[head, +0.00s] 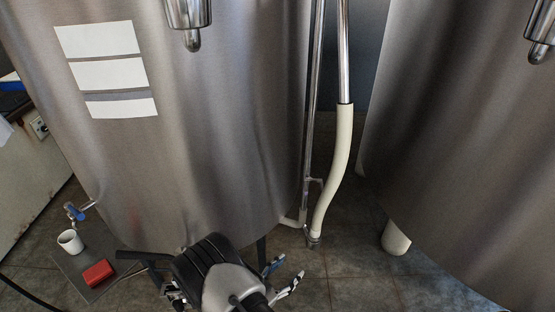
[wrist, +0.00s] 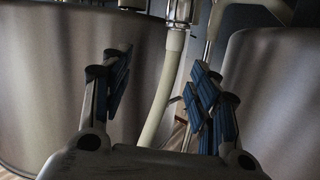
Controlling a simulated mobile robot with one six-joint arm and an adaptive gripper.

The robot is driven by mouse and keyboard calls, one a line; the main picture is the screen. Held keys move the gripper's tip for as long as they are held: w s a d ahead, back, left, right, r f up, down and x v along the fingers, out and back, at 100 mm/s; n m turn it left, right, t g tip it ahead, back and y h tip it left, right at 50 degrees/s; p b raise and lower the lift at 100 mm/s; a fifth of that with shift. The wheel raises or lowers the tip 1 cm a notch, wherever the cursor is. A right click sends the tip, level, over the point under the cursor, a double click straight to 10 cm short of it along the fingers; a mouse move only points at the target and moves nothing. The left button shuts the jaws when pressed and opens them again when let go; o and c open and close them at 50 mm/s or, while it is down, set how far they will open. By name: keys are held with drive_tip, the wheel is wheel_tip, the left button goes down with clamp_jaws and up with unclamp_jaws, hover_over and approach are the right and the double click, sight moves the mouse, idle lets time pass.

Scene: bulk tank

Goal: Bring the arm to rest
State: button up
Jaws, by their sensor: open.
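My gripper (wrist: 160,95) shows in the wrist view with its blue-padded fingers spread apart. Nothing is between the fingers; the white hose (wrist: 163,100) behind them is seen through the gap. In the head view my gripper (head: 278,275) is at the bottom centre, partly hidden by my own arm. It is in front of the lower part of the large steel tank (head: 220,130). I cannot tell the exact gap between my arm and the tank.
A grey mat or tray (head: 72,265) at lower left holds a white cup (head: 70,241) and a red block (head: 98,273). A blue-handled tap (head: 75,211) sticks out above them. A second steel tank (head: 460,150) stands at right. The hose (head: 335,165) hangs between the tanks.

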drive_tip(key=w+a+r+n+g+y, duration=0.1)
drive_tip(key=w+a+r+y, duration=0.3)
drive_tip(key=r, duration=0.4)
drive_tip(key=w+a+r+y, duration=0.3)
drive_tip(key=w+r+y, duration=0.1)
drive_tip(key=w+r, duration=0.3)
drive_tip(key=s+r+n+g+y, duration=0.1)
drive_tip(key=s+r+n+y, duration=0.25)
drive_tip(key=r, duration=1.15)
drive_tip(key=s+d+r+n+g+y, duration=0.1)
drive_tip(key=s+d+r+n+y, duration=0.1)
drive_tip(key=s+d+r, duration=0.3)
drive_tip(key=s+d+r+n+g+h, duration=0.1)
drive_tip(key=s+d, duration=0.3)
drive_tip(key=s, duration=0.5)
drive_tip(key=s+d+r+n+g+h, duration=0.1)
drive_tip(key=s+d, duration=0.4)
drive_tip(key=s, duration=0.4)
drive_tip(key=s+d+r+n+g+h, duration=0.1)
drive_tip(key=s+d, duration=0.3)
drive_tip(key=s, duration=0.5)
drive_tip(key=shift+s+d+r+g, duration=0.15)
drive_tip(key=shift+r+g, duration=0.05)
drive_tip(key=shift+g, duration=0.3)
drive_tip(key=shift+c, duration=0.2)
